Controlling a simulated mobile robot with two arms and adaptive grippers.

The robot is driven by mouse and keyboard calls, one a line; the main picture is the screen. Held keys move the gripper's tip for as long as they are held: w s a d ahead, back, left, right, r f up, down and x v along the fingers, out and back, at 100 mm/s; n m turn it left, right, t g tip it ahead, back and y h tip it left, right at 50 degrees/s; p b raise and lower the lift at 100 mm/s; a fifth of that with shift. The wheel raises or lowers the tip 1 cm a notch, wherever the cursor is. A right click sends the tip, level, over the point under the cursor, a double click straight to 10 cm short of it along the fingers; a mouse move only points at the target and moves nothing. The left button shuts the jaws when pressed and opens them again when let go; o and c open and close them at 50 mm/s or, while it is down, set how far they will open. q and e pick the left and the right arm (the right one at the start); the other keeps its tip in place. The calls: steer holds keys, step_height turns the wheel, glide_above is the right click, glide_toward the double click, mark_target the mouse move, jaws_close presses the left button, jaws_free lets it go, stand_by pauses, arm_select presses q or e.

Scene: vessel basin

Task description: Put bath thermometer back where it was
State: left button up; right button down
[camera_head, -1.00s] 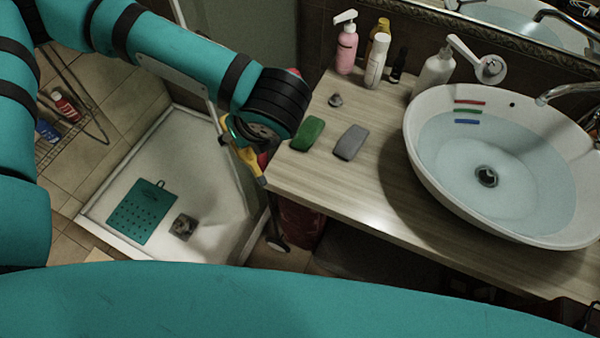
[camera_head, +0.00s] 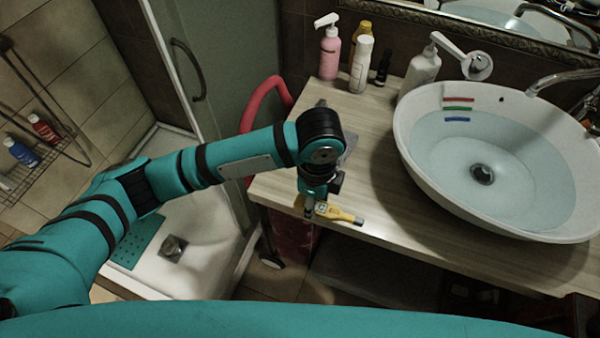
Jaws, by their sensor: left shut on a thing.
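My left gripper (camera_head: 312,205) is shut on the yellow bath thermometer (camera_head: 338,213), just over the front left edge of the wooden counter (camera_head: 375,195). The thermometer lies roughly level, its grey tip pointing right. I cannot tell whether it touches the counter. My left arm hides most of the grey block (camera_head: 350,146) behind the gripper, and the green block is hidden. My right gripper is not in view.
A white basin (camera_head: 408,165) of water, with red, green and blue strips inside, fills the counter's right. A pink pump bottle (camera_head: 328,55), a white bottle (camera_head: 361,68) and a white dispenser (camera_head: 421,75) stand behind. The middle counter is clear.

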arm_select(q)
steer(key=w+a, duration=0.1)
steer(key=w, duration=0.2)
steer(key=w+a+p, duration=0.1)
steer(key=w, duration=0.2)
steer(key=w+a+f, duration=0.1)
steer(key=w+a, duration=0.1)
steer(key=w, duration=0.1)
steer(key=f+p, duration=0.1)
steer(key=f, duration=0.1)
steer(key=shift+w+a+f+p, duration=0.15)
steer(key=shift+w+f+p, duration=0.05)
steer(key=shift+f+p, duration=0.2)
steer(key=shift+f, duration=0.35)
steer(key=shift+f, duration=0.1)
steer(key=o, duration=1.1)
steer(key=shift+o, duration=0.2)
step_height(320, 180, up, 12)
steer(key=b, duration=0.1)
steer(key=shift+b, duration=0.35)
